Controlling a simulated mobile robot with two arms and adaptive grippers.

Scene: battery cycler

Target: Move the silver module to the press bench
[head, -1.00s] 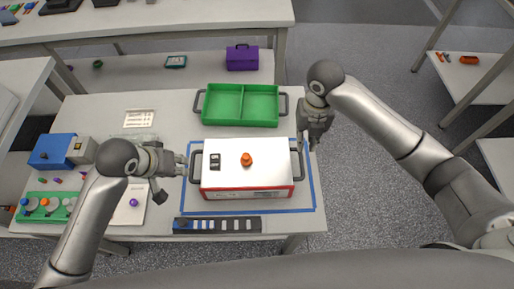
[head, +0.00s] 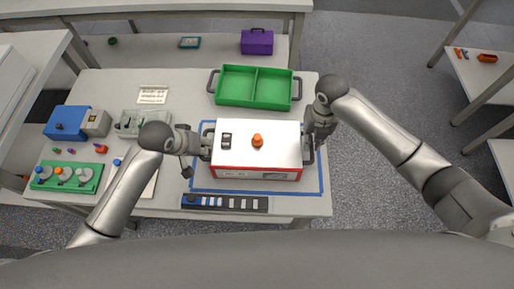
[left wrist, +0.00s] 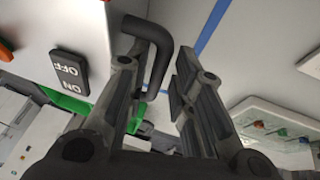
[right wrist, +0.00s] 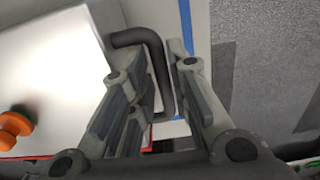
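The silver module (head: 275,146) is a box with a light top, a red lower trim, an orange knob and a black switch. It sits inside the blue taped rectangle on the table, with a dark handle at each end. My left gripper (head: 205,146) is at its left handle. In the left wrist view the left handle (left wrist: 152,50) stands between the open fingers (left wrist: 155,75). My right gripper (head: 316,140) is at its right handle. In the right wrist view the right handle (right wrist: 155,60) lies between the open fingers (right wrist: 155,75), close to one finger.
A green two-part tray (head: 254,88) stands behind the module. A dark strip with several cells (head: 225,203) lies in front. A blue device (head: 70,122) and a green knob board (head: 67,177) are at the left. A purple toolbox (head: 257,41) sits on a low shelf behind.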

